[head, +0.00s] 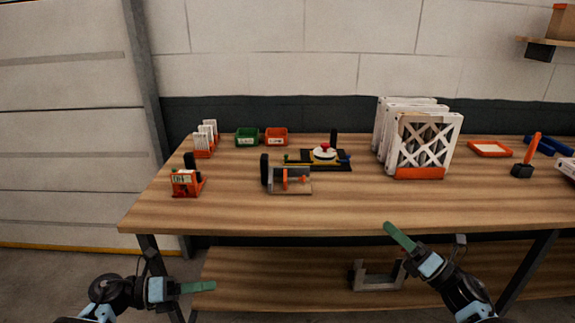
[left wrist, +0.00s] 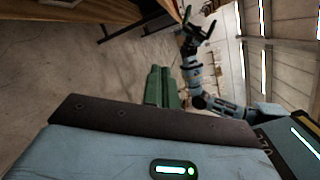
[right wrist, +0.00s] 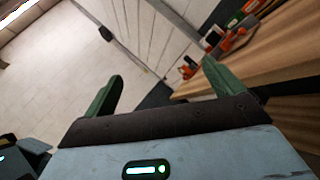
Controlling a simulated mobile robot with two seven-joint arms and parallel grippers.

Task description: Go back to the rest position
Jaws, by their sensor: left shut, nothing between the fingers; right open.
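My left gripper (head: 198,287) is at the lower left of the head view, in front of the table and below its top. Its green fingers are together with nothing between them, as the left wrist view (left wrist: 162,88) also shows. My right gripper (head: 400,238) is at the lower right of centre, just in front of the table's front edge. In the right wrist view its green fingers (right wrist: 160,85) stand wide apart and hold nothing. Both grippers are apart from everything on the table.
The wooden table (head: 350,212) holds white-framed filters (head: 425,145), a grey fixture (head: 290,180), a small red device (head: 186,183), a green bin (head: 247,138) and an orange bin (head: 276,137). A grey bracket (head: 378,283) sits on the lower shelf (head: 270,275). The table's front strip is clear.

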